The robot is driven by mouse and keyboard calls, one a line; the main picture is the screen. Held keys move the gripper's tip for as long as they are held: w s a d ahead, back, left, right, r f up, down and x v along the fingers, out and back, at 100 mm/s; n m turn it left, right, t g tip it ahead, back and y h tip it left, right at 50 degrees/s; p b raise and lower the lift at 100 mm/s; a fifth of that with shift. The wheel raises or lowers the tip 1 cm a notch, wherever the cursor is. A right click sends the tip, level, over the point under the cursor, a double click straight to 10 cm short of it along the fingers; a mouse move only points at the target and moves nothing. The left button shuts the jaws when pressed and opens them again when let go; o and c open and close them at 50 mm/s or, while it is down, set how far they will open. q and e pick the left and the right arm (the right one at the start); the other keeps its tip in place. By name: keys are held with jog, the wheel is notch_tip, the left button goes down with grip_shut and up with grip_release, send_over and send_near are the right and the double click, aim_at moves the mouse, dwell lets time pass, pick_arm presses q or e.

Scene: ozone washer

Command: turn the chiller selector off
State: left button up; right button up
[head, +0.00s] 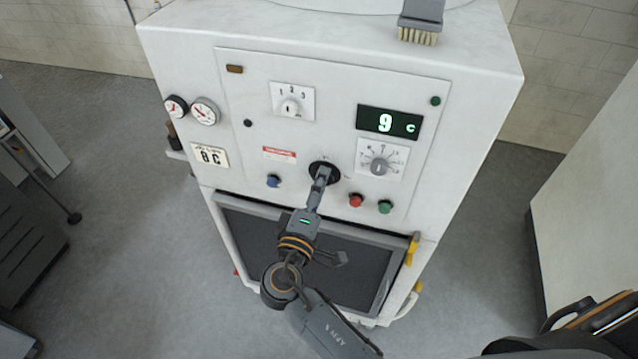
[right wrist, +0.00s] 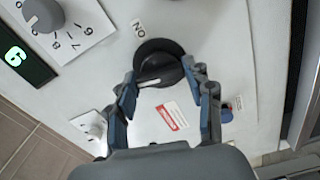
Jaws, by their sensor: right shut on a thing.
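The chiller selector (head: 333,176) is a round black knob on the white front panel, below the display. In the right wrist view the selector (right wrist: 172,50) shows a white pointer line, turned to the lower left there, away from the ON label (right wrist: 139,28). My right gripper (head: 321,177) reaches up to the selector from below and hides part of it. In the right wrist view my right gripper's fingers (right wrist: 161,82) stand on both sides of the knob and are shut on it. My left gripper is not in view.
A numbered dial (head: 379,165) and red (head: 355,200) and green (head: 385,207) buttons sit to the right. A blue button (head: 273,181) and warning label (head: 279,154) are at the left. A dark door (head: 250,236) lies below.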

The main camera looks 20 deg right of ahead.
jog(key=shift+r+n+p, duration=0.15)
jog(key=shift+n+p, duration=0.2)
jog(key=shift+n, duration=0.65)
jog(key=o, duration=0.9)
jog(key=shift+o, duration=1.4)
jog(key=shift+w, duration=0.1)
jog(key=v, duration=0.7)
jog(key=shift+s+a, duration=0.15)
jog(key=shift+s, duration=0.1)
